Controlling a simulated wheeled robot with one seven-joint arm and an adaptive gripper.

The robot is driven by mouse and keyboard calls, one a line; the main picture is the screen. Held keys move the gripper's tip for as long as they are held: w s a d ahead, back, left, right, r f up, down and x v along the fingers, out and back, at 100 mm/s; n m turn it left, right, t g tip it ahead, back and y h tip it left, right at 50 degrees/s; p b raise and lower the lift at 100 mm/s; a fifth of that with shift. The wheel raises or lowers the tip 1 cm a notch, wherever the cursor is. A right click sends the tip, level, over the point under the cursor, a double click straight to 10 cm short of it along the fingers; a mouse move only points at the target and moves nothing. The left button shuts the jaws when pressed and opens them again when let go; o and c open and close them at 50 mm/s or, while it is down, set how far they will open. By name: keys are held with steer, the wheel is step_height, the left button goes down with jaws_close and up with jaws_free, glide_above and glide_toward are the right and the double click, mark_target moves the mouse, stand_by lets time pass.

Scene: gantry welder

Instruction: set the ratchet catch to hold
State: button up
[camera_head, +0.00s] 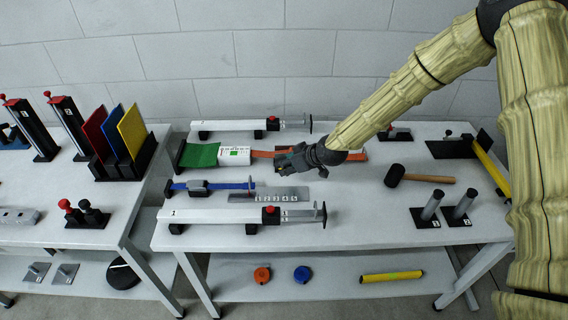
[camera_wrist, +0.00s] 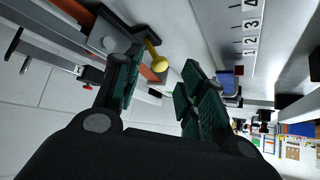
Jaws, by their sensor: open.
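My gripper (camera_head: 284,165) is over the middle of the right table, at the right part of an orange strap (camera_head: 262,154). In the wrist view my gripper (camera_wrist: 160,62) is open, with its green-padded fingers apart. A small lever with a yellow ball knob (camera_wrist: 159,66) shows between the fingertips, by a grey block (camera_wrist: 106,36); this looks like the ratchet catch. Whether a finger touches the knob, I cannot tell. In the head view my gripper hides the catch, so its setting is not clear. A blue strap (camera_head: 232,185) with a grey block (camera_head: 197,187) lies nearer.
White rails (camera_head: 215,216) with red knobs lie at the front and back of the table. A numbered grey plate (camera_head: 262,196) lies just in front of my gripper.

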steer(key=shift+p+x, duration=0.35)
steer(key=shift+x, duration=1.1)
jaws_close()
